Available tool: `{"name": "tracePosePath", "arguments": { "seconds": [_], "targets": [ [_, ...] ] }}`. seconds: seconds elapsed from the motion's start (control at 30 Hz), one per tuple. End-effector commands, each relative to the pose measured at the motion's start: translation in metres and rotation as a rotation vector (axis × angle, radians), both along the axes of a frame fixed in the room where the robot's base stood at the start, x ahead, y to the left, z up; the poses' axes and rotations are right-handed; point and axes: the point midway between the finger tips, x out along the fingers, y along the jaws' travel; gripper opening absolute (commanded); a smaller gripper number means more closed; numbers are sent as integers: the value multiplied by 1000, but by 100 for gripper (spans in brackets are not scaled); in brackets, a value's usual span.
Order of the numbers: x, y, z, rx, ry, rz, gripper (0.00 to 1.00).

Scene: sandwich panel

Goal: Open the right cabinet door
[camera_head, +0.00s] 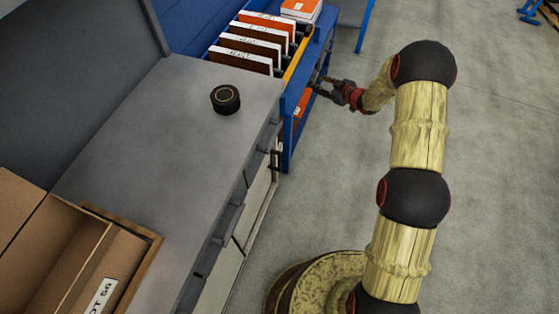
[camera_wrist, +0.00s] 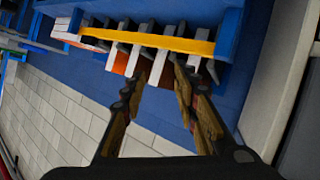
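The grey workbench (camera_head: 165,125) has pale cabinet doors under its drawer fronts. The farther one, the right cabinet door (camera_head: 260,200), looks shut, seen at a steep angle. A dark handle (camera_head: 275,161) shows near its upper far end. My gripper (camera_head: 318,84) is beyond the bench's far end, in front of the blue rack and apart from the door handle. In the wrist view my gripper (camera_wrist: 161,72) has its two fingers spread with nothing between them. The door handle does not show clearly in the wrist view.
A blue rack (camera_head: 288,101) with orange-and-white binders (camera_head: 256,47) stands past the bench; its yellow strip (camera_wrist: 150,40) shows in the wrist view. A black round object (camera_head: 225,99) and a cardboard box (camera_head: 55,250) are on the bench.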

Motion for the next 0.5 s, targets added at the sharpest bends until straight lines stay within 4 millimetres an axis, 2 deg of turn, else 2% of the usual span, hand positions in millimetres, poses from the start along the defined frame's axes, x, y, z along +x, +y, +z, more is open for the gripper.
{"name": "tracePosePath", "arguments": {
  "seconds": [0.03,0.2,0.27,0.4,0.5],
  "targets": [
    [-7,8,-40,30,9,43,30],
    [-42,37,-134,156,9,201,30],
    [-60,47,-165,207,11,256,30],
    [-109,67,-229,335,22,370,30],
    [-144,77,-263,420,31,433,30]
  ]
}}
